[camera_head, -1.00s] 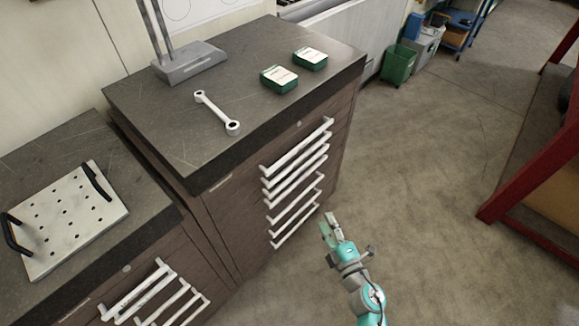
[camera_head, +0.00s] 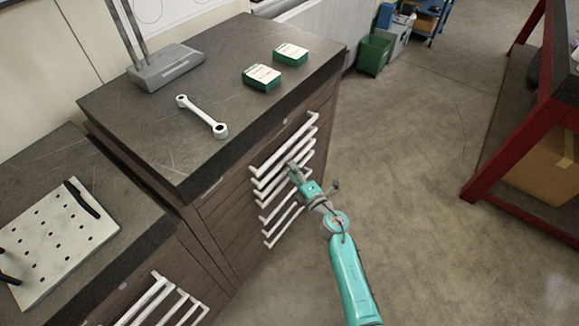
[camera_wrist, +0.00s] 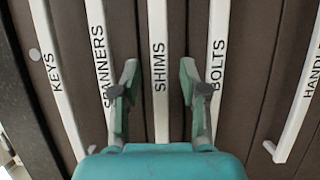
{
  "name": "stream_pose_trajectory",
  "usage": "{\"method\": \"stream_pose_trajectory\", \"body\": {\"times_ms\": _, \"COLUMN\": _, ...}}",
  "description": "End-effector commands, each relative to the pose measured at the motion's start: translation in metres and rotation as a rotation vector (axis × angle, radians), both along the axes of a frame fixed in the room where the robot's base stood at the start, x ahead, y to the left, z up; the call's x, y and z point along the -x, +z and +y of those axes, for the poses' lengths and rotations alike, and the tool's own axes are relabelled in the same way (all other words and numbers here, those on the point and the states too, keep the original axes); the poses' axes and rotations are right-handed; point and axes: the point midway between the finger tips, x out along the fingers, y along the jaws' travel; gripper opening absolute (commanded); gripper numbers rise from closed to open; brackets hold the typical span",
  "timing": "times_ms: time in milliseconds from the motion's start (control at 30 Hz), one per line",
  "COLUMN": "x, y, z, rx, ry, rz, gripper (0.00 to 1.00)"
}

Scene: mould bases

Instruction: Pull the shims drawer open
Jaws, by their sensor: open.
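The shims drawer's white bar handle (camera_wrist: 158,100), labelled SHIMS, runs down the middle of the wrist view. My gripper (camera_wrist: 159,78) is open, with one finger on each side of this handle and visible gaps between. The left finger is near the SPANNERS handle (camera_wrist: 100,60) and the right finger is close to the BOLTS handle (camera_wrist: 217,50). In the head view my gripper (camera_head: 293,168) is at the front of the dark drawer cabinet (camera_head: 225,215), among the handles. It hides part of them. The drawer fronts look closed.
The KEYS handle (camera_wrist: 52,60) and another handle (camera_wrist: 297,110) flank the row. A wrench (camera_head: 202,116) and two green boxes (camera_head: 262,77) (camera_head: 291,54) lie on the cabinet top. A red-framed bench (camera_head: 490,160) stands at right. The floor between is clear.

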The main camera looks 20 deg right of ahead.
Motion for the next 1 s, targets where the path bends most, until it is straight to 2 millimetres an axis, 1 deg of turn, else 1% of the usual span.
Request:
{"method": "stream_pose_trajectory", "body": {"times_ms": 33, "x": -0.007, "y": 0.000, "z": 0.002, "rx": -0.001, "ry": 0.002, "rz": -0.001, "gripper": 0.44}}
{"method": "stream_pose_trajectory", "body": {"times_ms": 100, "x": -0.014, "y": 0.000, "z": 0.004, "rx": -0.001, "ry": 0.001, "rz": -0.001, "gripper": 0.44}}
{"method": "stream_pose_trajectory", "body": {"times_ms": 200, "x": -0.021, "y": 0.000, "z": 0.005, "rx": 0.000, "ry": 0.000, "rz": 0.000, "gripper": 0.44}}
{"method": "stream_pose_trajectory", "body": {"times_ms": 333, "x": -0.025, "y": 0.000, "z": 0.006, "rx": -0.001, "ry": -0.001, "rz": 0.000, "gripper": 0.44}}
{"method": "stream_pose_trajectory", "body": {"times_ms": 567, "x": -0.025, "y": 0.000, "z": 0.006, "rx": -0.001, "ry": -0.001, "rz": 0.000, "gripper": 0.44}}
{"method": "stream_pose_trajectory", "body": {"times_ms": 600, "x": -0.025, "y": 0.000, "z": 0.006, "rx": -0.001, "ry": -0.001, "rz": 0.000, "gripper": 0.39}}
{"method": "stream_pose_trajectory", "body": {"times_ms": 667, "x": -0.025, "y": 0.000, "z": 0.006, "rx": -0.001, "ry": -0.001, "rz": 0.000, "gripper": 0.24}}
{"method": "stream_pose_trajectory", "body": {"times_ms": 700, "x": -0.025, "y": 0.000, "z": 0.006, "rx": -0.001, "ry": -0.001, "rz": 0.000, "gripper": 0.14}}
{"method": "stream_pose_trajectory", "body": {"times_ms": 767, "x": -0.025, "y": 0.000, "z": 0.006, "rx": -0.001, "ry": -0.001, "rz": 0.000, "gripper": 0.00}}
{"method": "stream_pose_trajectory", "body": {"times_ms": 1000, "x": -0.025, "y": 0.000, "z": 0.006, "rx": -0.001, "ry": 0.000, "rz": 0.000, "gripper": 0.00}}
